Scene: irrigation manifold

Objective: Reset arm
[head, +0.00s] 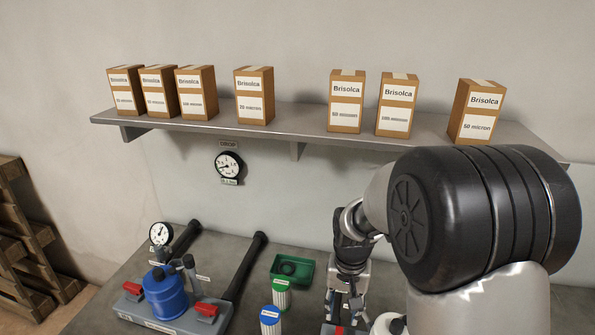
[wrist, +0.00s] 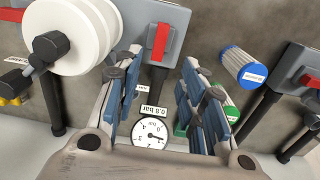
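My gripper (head: 345,303) hangs over the bench at the lower right of the head view, partly beside my dark arm joint. In the wrist view my gripper (wrist: 158,78) has its two blue-grey padded fingers spread apart, with nothing between the pads. Beyond the fingers are a grey plate with a red valve handle (wrist: 163,40) and a white round-bodied unit (wrist: 75,30). A pressure gauge (wrist: 152,134) shows low between the fingers, with a 0.8 bar label beside it.
A blue filter housing (head: 167,292) stands between red valve handles at left. A blue-capped cartridge (head: 270,319), a green-capped cartridge (head: 281,294) and a green tray (head: 292,269) lie left of my gripper. A wall shelf (head: 270,130) holds several Brisolca boxes above.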

